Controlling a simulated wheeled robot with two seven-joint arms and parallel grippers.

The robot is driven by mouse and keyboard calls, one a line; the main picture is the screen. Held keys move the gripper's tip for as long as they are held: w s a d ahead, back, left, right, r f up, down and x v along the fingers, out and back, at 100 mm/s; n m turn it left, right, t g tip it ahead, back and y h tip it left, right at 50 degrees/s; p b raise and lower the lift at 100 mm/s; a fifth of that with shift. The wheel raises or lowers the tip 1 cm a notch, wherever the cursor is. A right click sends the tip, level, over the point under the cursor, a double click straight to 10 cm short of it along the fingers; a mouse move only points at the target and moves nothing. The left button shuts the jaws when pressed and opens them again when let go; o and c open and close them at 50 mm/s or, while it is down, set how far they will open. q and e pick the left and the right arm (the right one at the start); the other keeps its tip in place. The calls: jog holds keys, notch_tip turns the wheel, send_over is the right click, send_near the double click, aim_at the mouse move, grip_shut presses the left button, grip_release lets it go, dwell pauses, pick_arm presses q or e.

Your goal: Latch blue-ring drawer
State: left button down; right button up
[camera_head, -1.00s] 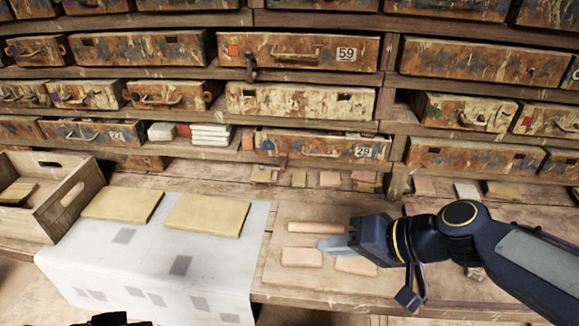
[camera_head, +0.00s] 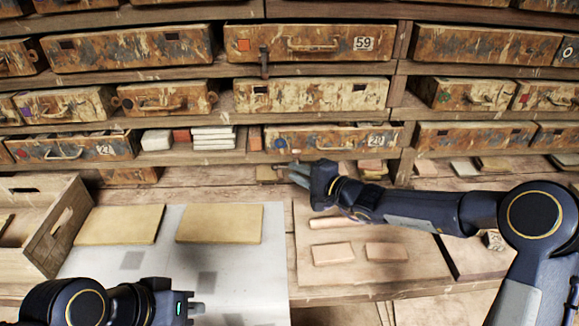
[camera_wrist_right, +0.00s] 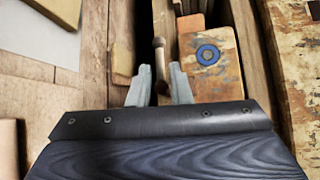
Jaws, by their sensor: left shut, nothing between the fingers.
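The blue-ring drawer (camera_head: 345,138) is a rusty, paint-flaked front with a blue mark at its left end and a number plate at its right. It sits in the lowest drawer row. The blue ring (camera_wrist_right: 208,54) shows clearly in the right wrist view. My right gripper (camera_head: 292,172) is just below the drawer's left part. In the wrist view its fingers (camera_wrist_right: 158,85) are apart, with a slim brown rod with a rounded end (camera_wrist_right: 160,58) showing between them; I cannot tell whether they touch it. My left gripper (camera_head: 196,308) is shut and empty at the bottom left.
Pink tiles (camera_head: 333,254) lie on a board in front of the shelves. Two yellowish slabs (camera_head: 219,223) lie on a pale sheet (camera_head: 240,285). A wooden crate (camera_head: 60,228) stands at left. White blocks (camera_head: 213,138) sit left of the drawer.

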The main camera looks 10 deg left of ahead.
aim_at(285, 167)
jog(key=x, duration=0.3)
jog(key=shift+w+a+p, duration=0.15)
jog(key=shift+a+p, duration=0.15)
jog(key=shift+p, duration=0.05)
grip_shut()
jog(key=m+y+b, duration=0.1)
jog(key=b, duration=0.5)
jog(key=m+t+y+b, duration=0.1)
jog(key=b, duration=0.6)
jog(key=shift+r+m+t+y, duration=0.3)
jog(key=shift+r+m, duration=0.1)
